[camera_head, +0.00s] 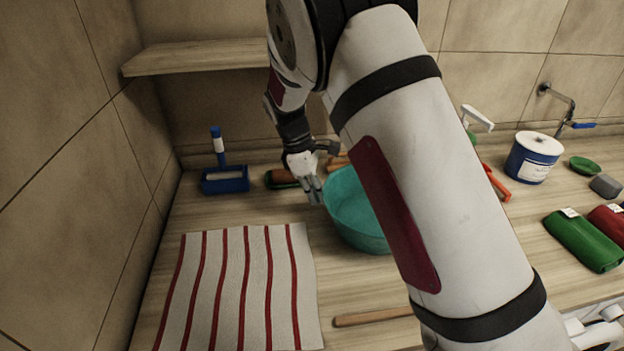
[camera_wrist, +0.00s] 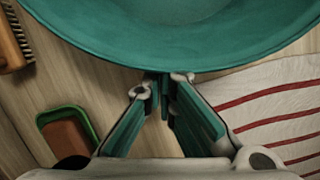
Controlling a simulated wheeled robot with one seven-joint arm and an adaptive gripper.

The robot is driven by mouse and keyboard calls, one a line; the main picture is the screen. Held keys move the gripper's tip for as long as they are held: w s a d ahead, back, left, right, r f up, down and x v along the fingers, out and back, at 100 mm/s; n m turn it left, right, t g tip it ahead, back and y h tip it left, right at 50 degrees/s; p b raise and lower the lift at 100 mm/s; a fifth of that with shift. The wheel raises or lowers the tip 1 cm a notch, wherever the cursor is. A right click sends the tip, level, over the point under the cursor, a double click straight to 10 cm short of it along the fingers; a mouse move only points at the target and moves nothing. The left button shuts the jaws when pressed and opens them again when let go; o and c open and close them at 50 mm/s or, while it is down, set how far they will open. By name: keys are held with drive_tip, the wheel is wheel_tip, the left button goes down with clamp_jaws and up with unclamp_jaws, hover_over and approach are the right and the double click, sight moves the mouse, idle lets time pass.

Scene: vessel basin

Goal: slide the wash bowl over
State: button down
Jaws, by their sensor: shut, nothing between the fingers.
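The wash bowl (camera_head: 352,215) is a round teal basin on the wooden counter, partly hidden behind my arm in the head view. My gripper (camera_head: 315,194) is at the bowl's left side, pointing down, with its fingertips close to the outer wall. In the wrist view the bowl (camera_wrist: 190,45) fills the top, and my gripper (camera_wrist: 162,82) is shut and empty just at its rim. Whether the fingertips touch the bowl I cannot tell.
A red-striped cloth (camera_head: 240,285) lies at the front left of the bowl. Behind are a blue holder (camera_head: 225,180), a green dish with a brown block (camera_wrist: 68,137) and a brush (camera_wrist: 12,40). A wooden stick (camera_head: 372,316) lies in front. A blue-white tub (camera_head: 532,158) stands right.

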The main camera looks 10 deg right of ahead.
drive_tip(key=shift+x, duration=0.95)
drive_tip(key=s+d+p, duration=0.1)
drive_tip(key=s+d, duration=0.1)
drive_tip(key=d, duration=0.6)
drive_tip(key=s+d+p, duration=0.1)
drive_tip(key=s+d, duration=0.2)
drive_tip(key=d, duration=0.6)
drive_tip(key=s+d+p, duration=0.1)
drive_tip(key=s+d, duration=0.1)
drive_tip(key=d, duration=0.6)
drive_tip(key=shift+s+d, duration=0.3)
drive_tip(key=shift+r, duration=0.1)
